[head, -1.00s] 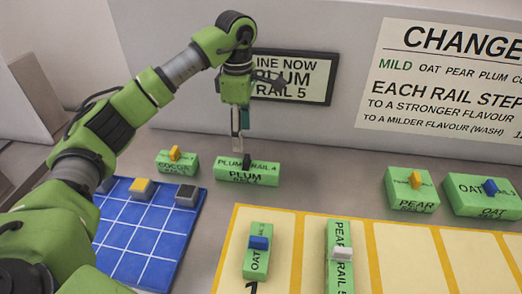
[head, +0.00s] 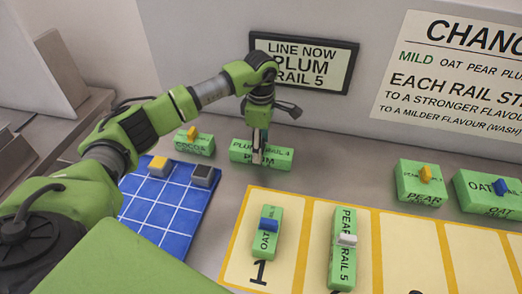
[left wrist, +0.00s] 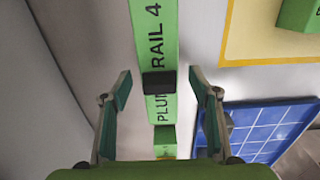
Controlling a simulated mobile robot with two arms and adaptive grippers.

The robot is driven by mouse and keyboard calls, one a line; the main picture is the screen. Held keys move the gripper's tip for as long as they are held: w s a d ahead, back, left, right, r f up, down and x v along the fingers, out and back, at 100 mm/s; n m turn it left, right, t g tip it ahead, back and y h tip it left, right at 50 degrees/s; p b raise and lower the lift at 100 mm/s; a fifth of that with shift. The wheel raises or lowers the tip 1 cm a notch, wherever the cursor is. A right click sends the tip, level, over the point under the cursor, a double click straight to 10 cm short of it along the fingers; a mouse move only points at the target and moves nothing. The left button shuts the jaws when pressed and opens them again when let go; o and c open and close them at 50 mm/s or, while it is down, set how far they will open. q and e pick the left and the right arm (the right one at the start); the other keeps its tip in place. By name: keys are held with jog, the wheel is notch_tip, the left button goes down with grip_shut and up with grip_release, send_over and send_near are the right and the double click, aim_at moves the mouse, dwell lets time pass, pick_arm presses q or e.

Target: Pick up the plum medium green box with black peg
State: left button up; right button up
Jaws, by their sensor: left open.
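The green plum box, marked PLUM RAIL 4 (head: 240,150), lies on the grey surface below the sign. In the left wrist view the box (left wrist: 154,40) runs up the picture, with its black peg (left wrist: 158,83) on top. My left gripper (head: 259,158) is over the middle of the box in the head view and hides the peg there. In the left wrist view the left gripper (left wrist: 160,84) is open, with one finger on each side of the peg and a gap to both. My right gripper is not in view.
A cocoa box (head: 194,144) with a yellow peg stands close left of the plum box. A blue grid tray (head: 165,215) holds yellow and black blocks. A cream numbered mat (head: 298,215) holds oat and pear boxes. Pear (head: 420,185) and oat (head: 480,192) boxes stand right.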

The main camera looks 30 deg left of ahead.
pick_arm(q)
jog(key=shift+f, duration=1.1)
jog(key=c, duration=1.3)
jog(key=shift+r, duration=0.2)
